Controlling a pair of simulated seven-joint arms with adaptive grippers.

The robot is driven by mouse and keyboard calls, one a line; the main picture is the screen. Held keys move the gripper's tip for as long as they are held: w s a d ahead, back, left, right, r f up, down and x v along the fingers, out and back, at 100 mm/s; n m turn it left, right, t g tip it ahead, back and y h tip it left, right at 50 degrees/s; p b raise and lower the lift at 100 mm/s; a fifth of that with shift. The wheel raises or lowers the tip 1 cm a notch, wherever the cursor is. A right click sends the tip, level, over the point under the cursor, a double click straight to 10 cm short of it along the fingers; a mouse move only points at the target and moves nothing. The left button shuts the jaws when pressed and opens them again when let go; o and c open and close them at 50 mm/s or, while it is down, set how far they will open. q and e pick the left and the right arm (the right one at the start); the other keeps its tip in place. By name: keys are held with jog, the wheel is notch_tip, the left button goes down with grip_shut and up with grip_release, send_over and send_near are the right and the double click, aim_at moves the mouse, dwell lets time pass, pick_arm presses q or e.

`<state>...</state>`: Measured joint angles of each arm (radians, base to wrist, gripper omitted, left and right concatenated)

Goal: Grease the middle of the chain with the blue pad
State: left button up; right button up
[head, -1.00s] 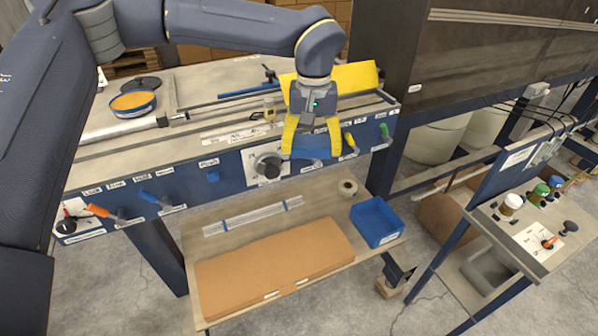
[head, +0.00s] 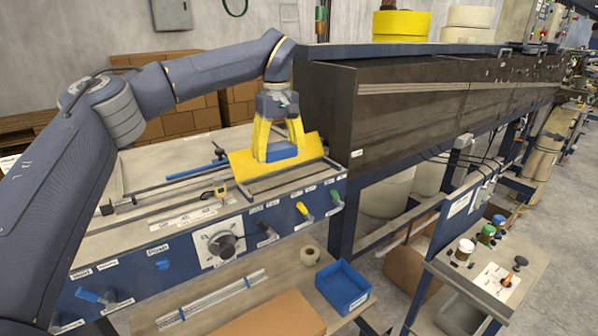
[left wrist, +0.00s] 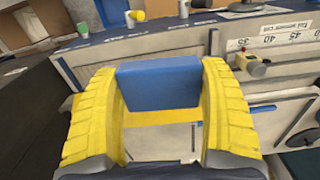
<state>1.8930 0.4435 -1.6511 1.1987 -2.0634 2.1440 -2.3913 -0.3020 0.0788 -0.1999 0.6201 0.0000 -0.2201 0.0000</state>
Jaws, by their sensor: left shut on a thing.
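My left gripper (head: 279,148) is shut on the blue pad (head: 282,153), a small blue block between its yellow fingers. In the left wrist view the pad (left wrist: 158,82) sits squarely between both fingers. In the head view the gripper and pad overlap the tilted yellow cover (head: 245,167) at the right end of the machine bed. I cannot tell whether the pad touches anything. I cannot make out the chain; it may be hidden by the gripper or the cover. My right gripper is not in view.
The machine front panel carries a dial (head: 222,243) and several coloured levers, including a green one (head: 336,197). A dark housing (head: 325,110) rises just right of the gripper. A blue tray (head: 342,286) stands on the lower shelf. A side table with jars (head: 465,250) is at right.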

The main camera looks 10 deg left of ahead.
aim_at(280, 188)
pick_arm(q)
jog(key=shift+w+a+r+n, duration=0.1)
jog(key=shift+w+r+n, duration=0.15)
jog(key=shift+r, duration=0.25)
jog(key=shift+f, duration=4.25)
jog(key=shift+f, duration=0.65)
jog(key=shift+w+d, duration=3.7)
jog(key=shift+w, duration=0.05)
jog(key=shift+s+a+f, duration=0.1)
jog(key=shift+s+a, duration=1.15)
jog(key=shift+s, duration=0.05)
jog(key=shift+s+a, duration=1.5)
jog(key=shift+a, duration=0.05)
jog(key=shift+s+a, duration=0.9)
jog(key=shift+s, duration=0.1)
jog(key=shift+w+d, duration=1.3)
